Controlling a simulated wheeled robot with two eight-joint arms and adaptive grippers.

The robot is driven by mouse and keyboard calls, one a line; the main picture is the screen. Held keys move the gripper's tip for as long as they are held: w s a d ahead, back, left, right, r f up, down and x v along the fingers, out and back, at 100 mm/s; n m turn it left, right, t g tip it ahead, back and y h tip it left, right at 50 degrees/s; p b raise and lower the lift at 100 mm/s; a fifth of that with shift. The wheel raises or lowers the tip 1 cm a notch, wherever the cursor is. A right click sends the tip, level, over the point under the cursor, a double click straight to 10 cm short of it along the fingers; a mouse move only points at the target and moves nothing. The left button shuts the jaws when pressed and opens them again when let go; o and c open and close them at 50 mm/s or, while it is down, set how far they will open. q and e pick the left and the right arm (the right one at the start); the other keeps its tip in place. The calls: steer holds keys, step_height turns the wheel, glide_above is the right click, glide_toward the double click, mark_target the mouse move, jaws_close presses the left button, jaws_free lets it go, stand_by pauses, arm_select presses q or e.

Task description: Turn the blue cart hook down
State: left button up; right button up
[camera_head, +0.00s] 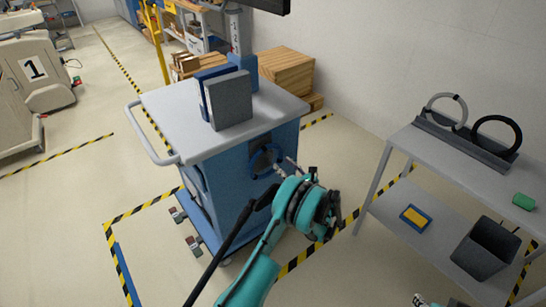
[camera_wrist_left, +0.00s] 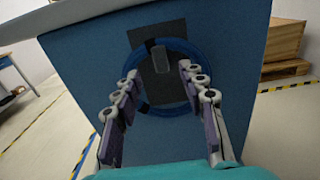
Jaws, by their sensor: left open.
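The blue cart (camera_head: 225,195) stands in the middle of the head view with a light grey top. Its blue ring-shaped hook (camera_head: 254,163) is on the side facing the shelf table. In the left wrist view the blue hook (camera_wrist_left: 165,110) is a ring in front of a dark square plate, with a grey tab at its top. My left gripper (camera_head: 284,168) is open in front of the hook. In the left wrist view its fingertips (camera_wrist_left: 158,72) are either side of the ring's middle; contact is unclear. My right gripper (camera_head: 420,300) shows only partly at the bottom edge.
A grey and a blue binder (camera_head: 231,101) stand on the cart top. A grey shelf table (camera_head: 440,160) on the right holds a rack with two rings, a green block and a bin (camera_head: 485,250). Wooden crates (camera_head: 286,72) are behind the cart. Floor is open at left.

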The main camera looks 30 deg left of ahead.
mark_target(272, 155)
arm_select(q)
steer(key=b+x, duration=0.2)
steer(key=x, duration=0.5)
steer(key=shift+w+a, duration=0.1)
steer(key=shift+a, duration=0.25)
jaws_close()
